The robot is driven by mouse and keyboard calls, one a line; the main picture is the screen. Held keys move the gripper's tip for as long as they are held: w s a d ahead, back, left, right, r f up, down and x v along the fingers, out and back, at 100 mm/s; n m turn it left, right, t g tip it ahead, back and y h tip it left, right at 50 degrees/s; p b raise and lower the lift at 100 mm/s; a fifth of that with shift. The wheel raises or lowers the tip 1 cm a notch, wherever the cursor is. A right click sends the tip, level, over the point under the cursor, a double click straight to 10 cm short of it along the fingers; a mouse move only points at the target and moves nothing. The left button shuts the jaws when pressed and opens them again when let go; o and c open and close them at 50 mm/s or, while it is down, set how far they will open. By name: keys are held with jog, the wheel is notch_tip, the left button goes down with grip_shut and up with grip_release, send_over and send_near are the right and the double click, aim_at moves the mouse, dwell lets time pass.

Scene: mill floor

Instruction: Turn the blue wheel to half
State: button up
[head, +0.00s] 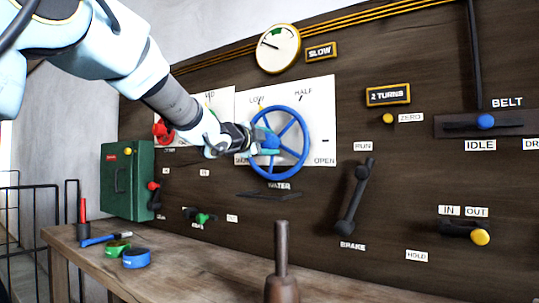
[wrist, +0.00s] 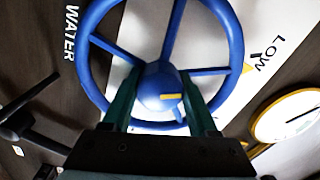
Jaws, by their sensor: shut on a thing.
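The blue wheel (head: 305,140) is mounted on a white plate (head: 325,100) on the dark board, with a WATER label below it. The plate's marks read LOW at upper left, HALF at upper right and OPEN at lower right; the lower-left mark is mostly hidden by my gripper. A yellow pointer (head: 261,106) sits at the rim near LOW, also visible in the wrist view (wrist: 247,68). My gripper (head: 266,141) is shut on the wheel's hub. In the wrist view its two green fingers lie either side of the blue hub (wrist: 157,82), which has a yellow stripe.
A red knob (head: 161,130) and a green box (head: 128,180) are left of the wheel. A black BRAKE lever (head: 354,195) is to its right, and a gauge (head: 278,48) is above. A wooden bench (head: 185,270) with a brown upright handle (head: 281,260) stands below.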

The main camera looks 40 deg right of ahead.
jog(key=m+b, duration=0.4)
jog(key=m, duration=0.1)
jog(key=shift+f+m, duration=0.15)
jog(key=shift+m, duration=0.25)
jog(key=m+b, duration=0.2)
jog(key=m, duration=0.3)
jog(key=shift+b, duration=0.3)
jog(key=shift+m, duration=0.3)
jog(key=o, duration=1.4)
jog(key=shift+c, duration=0.2)
jog(key=b+v, duration=0.1)
jog(key=v, duration=0.9)
jog(key=shift+a, duration=0.4)
